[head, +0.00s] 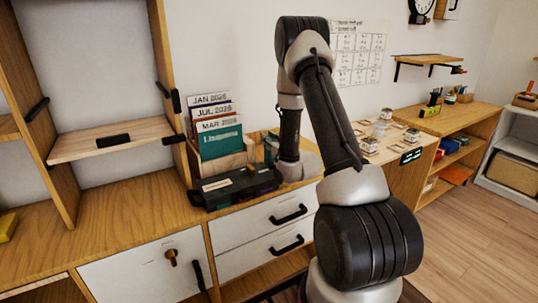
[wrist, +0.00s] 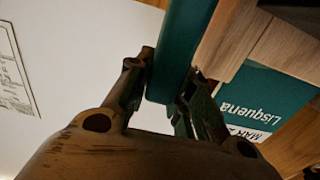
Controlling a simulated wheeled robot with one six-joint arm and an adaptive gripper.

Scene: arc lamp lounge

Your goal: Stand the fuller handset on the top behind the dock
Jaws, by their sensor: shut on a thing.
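My gripper (wrist: 168,85) is shut on a teal slab (wrist: 183,45) in the wrist view, with a finger on each side of it. I cannot tell whether this slab is a handset. A low black unit (head: 236,186), which looks like the dock, lies at the front of the wooden cabinet top (head: 130,212). No charge reading is legible on it. In the head view my wrist is over the top beside the black unit, and my arm hides the fingers. No separate handset can be made out.
A wooden file holder (head: 224,163) with dated cards and a teal Lisquena card (head: 221,143) stands behind the black unit. The teal card also shows in the wrist view (wrist: 262,95), close to my fingers. Open shelving (head: 110,140) rises at left.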

